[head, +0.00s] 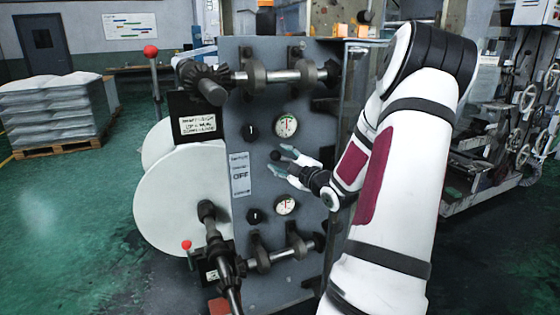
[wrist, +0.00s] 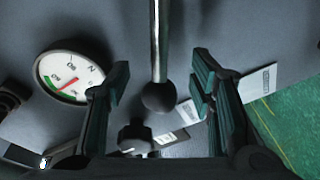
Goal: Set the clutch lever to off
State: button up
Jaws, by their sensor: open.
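The clutch lever shows in the wrist view as a metal rod with a black ball knob (wrist: 158,97). The knob lies between the two fingers in that picture; whether they touch it I cannot tell, but a gap shows on each side. In the head view a dark knob (head: 275,155) sits by the fingertips, and its rod is hard to see. My gripper (head: 282,165) is open in front of the grey panel (head: 265,100). A plate reading OFF (head: 240,175) is on the panel, left of my gripper.
A round gauge (head: 285,126) is above my gripper and another gauge (head: 285,205) below. Small black knobs sit beside them. Shafts cross the panel above and below. A red-ball lever (head: 150,52) and white rolls (head: 180,190) are at left. Open green floor lies farther left.

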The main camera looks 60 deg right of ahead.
jog(key=shift+w+d, duration=0.25)
jog(key=shift+w, duration=0.35)
